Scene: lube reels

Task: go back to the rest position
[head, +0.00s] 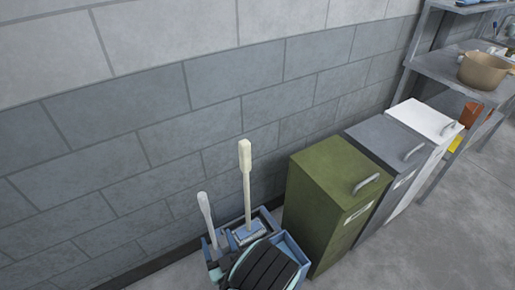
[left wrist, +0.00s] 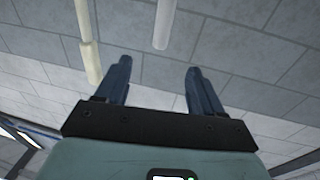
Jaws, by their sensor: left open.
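My left gripper (left wrist: 157,76) is open in the left wrist view, with its two dark fingers spread and nothing between them. In the head view a dark ribbed part with a teal edge, which looks like part of my left arm or hand, covers part of a blue cleaning cart (head: 290,245) at the bottom. A cream-tipped handle (head: 245,156) and a pale grey handle (head: 205,208) stand up from the cart. In the left wrist view the cream handle (left wrist: 84,30) is left of the fingers, and the grey handle (left wrist: 164,22) appears beyond the gap. My right gripper is not in view.
A green bin (head: 315,205), a grey bin (head: 383,150) and a white bin (head: 425,120) stand in a row right of the cart. A metal shelf (head: 440,68) holds a tan pot (head: 483,72). A block wall (head: 150,100) runs behind. Open floor (head: 445,235) lies at lower right.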

